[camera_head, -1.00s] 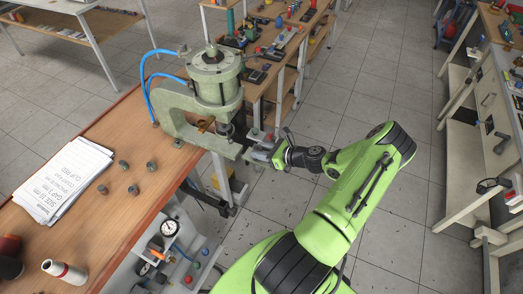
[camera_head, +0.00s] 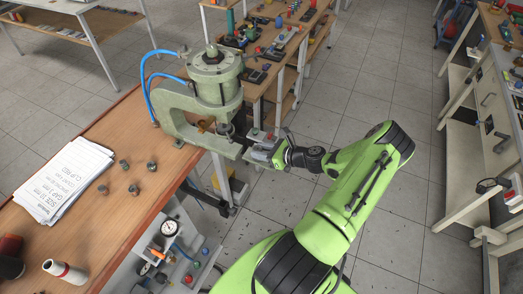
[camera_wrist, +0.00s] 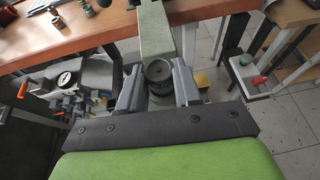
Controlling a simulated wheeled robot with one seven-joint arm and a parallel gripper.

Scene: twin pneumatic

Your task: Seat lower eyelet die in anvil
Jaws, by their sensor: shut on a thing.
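The green pneumatic press (camera_head: 182,113) stands on the wooden bench, its cylinder (camera_head: 216,75) on top and its lower arm reaching out past the bench edge. My gripper (camera_head: 254,143) is at the outer end of that lower arm. In the wrist view my gripper (camera_wrist: 158,82) has its two grey fingers on either side of a dark round die (camera_wrist: 158,72), shut on it. The die lies over or at the end of the press's lower arm (camera_wrist: 155,35). I cannot tell whether it touches the anvil, which is hidden beneath it.
Several small dark dies (camera_head: 134,190) lie loose on the bench (camera_head: 105,225), beside a stack of printed sheets (camera_head: 65,180). A gauge panel (camera_head: 170,230) with coloured knobs is below the bench edge. Another bench with tools (camera_head: 265,60) stands behind the press.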

